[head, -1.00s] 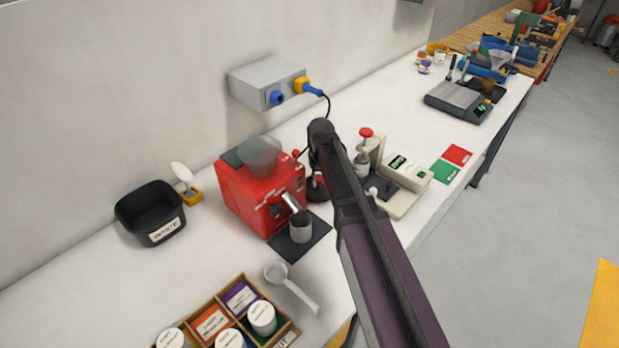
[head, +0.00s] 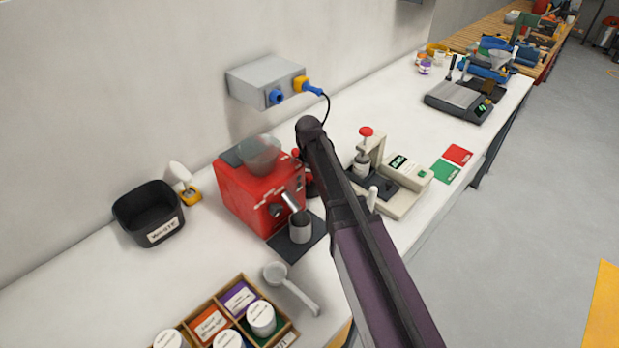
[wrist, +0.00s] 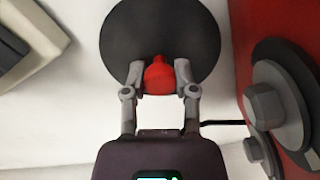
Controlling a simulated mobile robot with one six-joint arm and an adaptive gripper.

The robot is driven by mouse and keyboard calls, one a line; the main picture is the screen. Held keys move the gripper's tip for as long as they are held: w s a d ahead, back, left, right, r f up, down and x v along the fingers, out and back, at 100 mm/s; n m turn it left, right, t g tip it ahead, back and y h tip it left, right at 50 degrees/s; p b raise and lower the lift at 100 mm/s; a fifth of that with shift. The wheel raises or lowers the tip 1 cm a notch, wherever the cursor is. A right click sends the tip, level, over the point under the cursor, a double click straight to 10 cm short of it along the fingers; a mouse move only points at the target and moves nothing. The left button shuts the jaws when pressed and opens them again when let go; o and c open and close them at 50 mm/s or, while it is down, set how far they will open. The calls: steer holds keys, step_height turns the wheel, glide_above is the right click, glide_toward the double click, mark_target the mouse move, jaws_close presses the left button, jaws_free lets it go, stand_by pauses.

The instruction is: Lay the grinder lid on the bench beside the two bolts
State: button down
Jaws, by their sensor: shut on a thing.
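My gripper (wrist: 159,74) is shut on the red knob of a round dark lid (wrist: 160,25) in the wrist view. The lid's disc lies beyond the fingertips, and its upper edge is cut off by the frame. The red grinder (head: 238,192) stands on the bench (head: 80,285) in the head view, with a clear grey hopper on top. My arm hides the gripper in the head view.
A black waste bin (head: 148,212) stands left of the grinder. A steel cup (head: 300,226) is before it, with a white scoop (head: 290,288) and a jar tray (head: 190,323) nearer. A beige press (head: 402,200) stands to the right. White bench is clear at front left.

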mark_target(309, 176)
steer(key=shift+f, duration=0.15)
steer(key=shift+c, duration=2)
jaws_free()
steer(key=shift+r, duration=0.2)
step_height(309, 176, up, 12)
steer(key=p, duration=1.2)
